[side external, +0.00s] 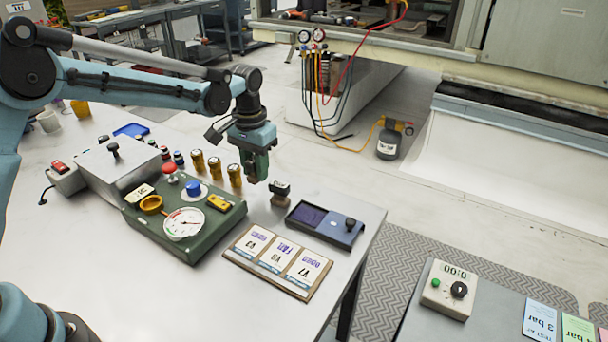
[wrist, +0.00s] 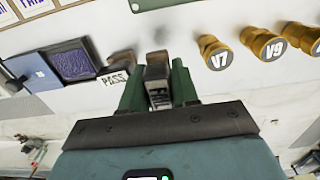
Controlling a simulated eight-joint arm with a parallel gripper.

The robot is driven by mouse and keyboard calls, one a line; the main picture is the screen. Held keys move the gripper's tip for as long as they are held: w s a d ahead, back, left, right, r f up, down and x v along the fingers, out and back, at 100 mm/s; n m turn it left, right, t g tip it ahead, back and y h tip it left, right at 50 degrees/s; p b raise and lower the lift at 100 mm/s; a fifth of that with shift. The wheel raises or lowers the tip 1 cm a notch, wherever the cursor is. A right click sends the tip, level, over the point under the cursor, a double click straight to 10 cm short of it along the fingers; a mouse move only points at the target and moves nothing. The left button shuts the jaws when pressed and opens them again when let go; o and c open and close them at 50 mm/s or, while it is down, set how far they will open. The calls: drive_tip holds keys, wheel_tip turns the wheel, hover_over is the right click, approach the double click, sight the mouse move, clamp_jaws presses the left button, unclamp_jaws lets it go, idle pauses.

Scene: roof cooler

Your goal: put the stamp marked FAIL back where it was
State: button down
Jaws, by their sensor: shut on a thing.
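My gripper (side external: 256,178) is above the white table, left of a standing stamp (side external: 280,193). In the wrist view my green fingers (wrist: 157,88) are shut on the stamp marked FAIL (wrist: 158,98), whose label reads toward the camera. In the side view the fingers mostly hide this stamp. The stamp marked PASS (wrist: 113,76) stands just left of my fingers in the wrist view, beside the ink pad (wrist: 74,62). The open ink pad box (side external: 308,215) shows its purple pad in the side view. I cannot tell whether the held stamp touches the table.
Several brass fittings (side external: 215,168) stand left of my gripper. A green gauge box (side external: 200,235) lies to the front left. A timer (side external: 449,290) sits on another surface at right.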

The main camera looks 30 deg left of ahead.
sight(256, 181)
drive_tip(key=shift+w+a+f, duration=0.2)
drive_tip(key=shift+a+f, duration=0.15)
drive_tip(key=shift+f, duration=1.9)
drive_tip(key=shift+f, duration=0.1)
drive_tip(key=c, duration=0.8)
unclamp_jaws()
drive_tip(key=shift+c, duration=0.2)
